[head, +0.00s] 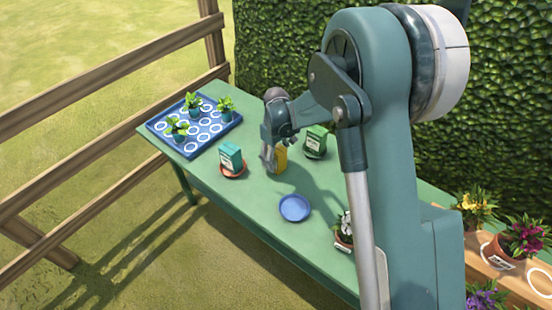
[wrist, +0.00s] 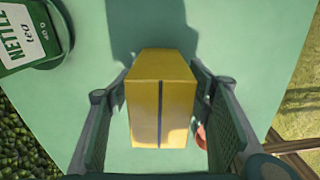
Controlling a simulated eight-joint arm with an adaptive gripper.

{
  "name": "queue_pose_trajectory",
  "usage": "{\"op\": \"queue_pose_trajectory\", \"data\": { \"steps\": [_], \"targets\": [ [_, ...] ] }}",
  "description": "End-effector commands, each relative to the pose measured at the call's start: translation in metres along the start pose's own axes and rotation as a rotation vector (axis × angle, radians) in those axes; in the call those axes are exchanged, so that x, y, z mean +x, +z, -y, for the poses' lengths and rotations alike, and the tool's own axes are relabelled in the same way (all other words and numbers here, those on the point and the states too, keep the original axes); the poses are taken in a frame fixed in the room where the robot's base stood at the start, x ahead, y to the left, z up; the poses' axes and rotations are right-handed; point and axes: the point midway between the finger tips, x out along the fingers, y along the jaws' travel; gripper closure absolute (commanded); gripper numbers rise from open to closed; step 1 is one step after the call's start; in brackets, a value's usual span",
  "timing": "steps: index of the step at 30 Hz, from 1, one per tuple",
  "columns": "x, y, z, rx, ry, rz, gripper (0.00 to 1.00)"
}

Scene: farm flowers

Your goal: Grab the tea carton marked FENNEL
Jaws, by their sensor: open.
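A yellow carton (head: 281,159) stands on the green table. My gripper (head: 269,158) is over it with its fingers down. In the wrist view my gripper (wrist: 160,92) is open, with one finger on each side of the yellow carton (wrist: 160,100); whether they touch it is hard to tell. No lettering shows on its visible faces.
A blue tray (head: 160,127) with several potted seedlings is at the table's far left end. An empty blue saucer (head: 295,208) lies in front. A white-flowered pot (head: 344,228) is nearer me. A hedge (head: 280,40) rises behind; a wooden fence (head: 110,69) runs along the left.

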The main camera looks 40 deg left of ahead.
Motion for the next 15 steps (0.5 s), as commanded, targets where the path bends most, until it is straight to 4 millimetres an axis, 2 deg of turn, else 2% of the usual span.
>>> {"op": "queue_pose_trajectory", "data": {
  "steps": [1, 8, 15],
  "targets": [
    [0.0000, 0.0000, 0.0000, 0.000, 0.000, 0.000, 0.49],
    [-0.0001, 0.0000, 0.0000, 0.000, 0.000, 0.000, 0.79],
    [-0.0001, 0.0000, 0.0000, 0.000, 0.000, 0.000, 0.79]
  ]
}}
